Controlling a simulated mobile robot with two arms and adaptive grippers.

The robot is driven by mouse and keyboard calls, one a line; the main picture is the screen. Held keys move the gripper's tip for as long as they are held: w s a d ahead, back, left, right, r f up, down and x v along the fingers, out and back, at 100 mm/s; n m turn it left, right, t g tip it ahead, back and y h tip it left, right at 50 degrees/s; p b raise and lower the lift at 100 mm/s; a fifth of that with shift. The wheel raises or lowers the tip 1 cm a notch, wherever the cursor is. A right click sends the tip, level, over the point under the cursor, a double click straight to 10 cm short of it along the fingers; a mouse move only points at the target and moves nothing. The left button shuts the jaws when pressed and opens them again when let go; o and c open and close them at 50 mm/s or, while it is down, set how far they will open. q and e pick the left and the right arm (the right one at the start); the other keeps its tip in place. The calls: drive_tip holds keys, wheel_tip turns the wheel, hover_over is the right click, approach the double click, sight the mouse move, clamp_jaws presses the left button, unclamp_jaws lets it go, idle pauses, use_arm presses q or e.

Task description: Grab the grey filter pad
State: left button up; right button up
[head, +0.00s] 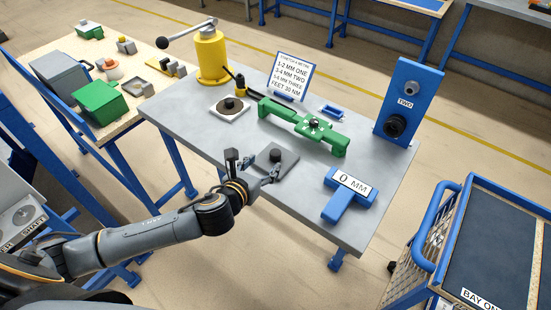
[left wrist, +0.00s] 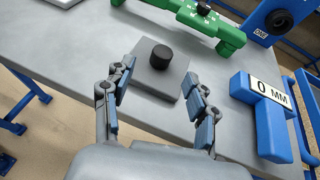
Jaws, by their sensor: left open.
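The grey filter pad (head: 287,158) lies flat on the grey table, a dark square with a black round knob on top. In the left wrist view the pad (left wrist: 172,84) sits just beyond and between my fingertips, with its black knob (left wrist: 160,57) upright. My left gripper (head: 253,170) is at the table's front edge, on the near side of the pad. In the left wrist view the left gripper (left wrist: 163,85) has its fingers spread wide with nothing between them. My right gripper is not in view.
A blue gauge reading 0 MM (head: 348,192) lies right of the pad. A green fixture (head: 305,124) lies behind it. A white pad with a dark knob (head: 230,109) is at the back left, near a yellow press (head: 211,58). A blue stand (head: 405,100) is at the right.

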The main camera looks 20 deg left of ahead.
sight(274, 154)
use_arm(q)
drive_tip(key=x, duration=0.8)
drive_tip(key=shift+w+d+p, duration=0.25)
drive_tip(key=shift+p, duration=0.1)
drive_tip(key=shift+c, duration=0.2)
clamp_jaws()
drive_tip(key=shift+r, duration=0.1)
